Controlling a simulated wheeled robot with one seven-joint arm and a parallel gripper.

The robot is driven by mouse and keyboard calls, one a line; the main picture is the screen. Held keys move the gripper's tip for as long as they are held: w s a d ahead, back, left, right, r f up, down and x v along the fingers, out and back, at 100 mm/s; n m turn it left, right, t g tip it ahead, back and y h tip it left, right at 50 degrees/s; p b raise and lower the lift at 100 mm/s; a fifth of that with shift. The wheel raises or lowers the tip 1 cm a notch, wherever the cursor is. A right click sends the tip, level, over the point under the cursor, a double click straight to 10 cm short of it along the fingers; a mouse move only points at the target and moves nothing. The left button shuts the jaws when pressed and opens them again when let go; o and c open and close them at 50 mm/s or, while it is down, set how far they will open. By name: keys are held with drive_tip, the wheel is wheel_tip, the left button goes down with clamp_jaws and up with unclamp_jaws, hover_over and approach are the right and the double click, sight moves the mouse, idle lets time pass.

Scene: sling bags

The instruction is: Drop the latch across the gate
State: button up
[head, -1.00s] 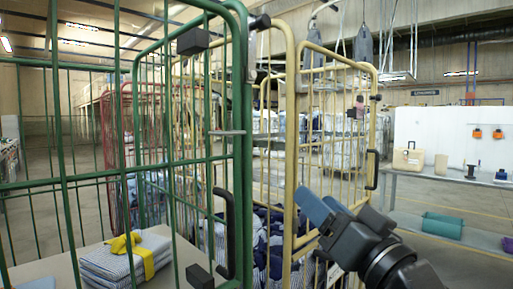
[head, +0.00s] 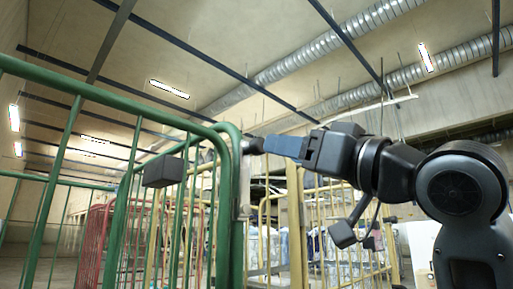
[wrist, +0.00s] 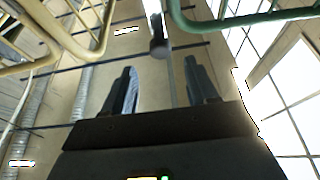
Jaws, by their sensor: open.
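The green gate (head: 236,215) stands left of centre in the head view, its tube frame also at the top right of the wrist view (wrist: 250,22). The latch is a pale upright bar (head: 245,185) at the gate's upper corner, with a black knob (head: 252,146) at its top. In the wrist view the knob (wrist: 158,48) lies just ahead of and between my fingertips. My gripper (head: 270,146) is open and level, its blue fingers pointing left at the knob. Contact cannot be told. The latch's lower end is unclear.
A yellow cage frame (head: 295,225) stands just right of the green gate, below my arm. A black block (head: 164,171) sits on the green bars. A red cage (head: 95,240) stands behind at left. Above the gate is open room up to the ceiling.

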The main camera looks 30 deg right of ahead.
sight(260, 154)
drive_tip(key=shift+p+x, duration=0.85)
drive_tip(key=shift+x, duration=3.1)
drive_tip(key=shift+r, duration=0.1)
drive_tip(key=shift+c, duration=0.3)
clamp_jaws()
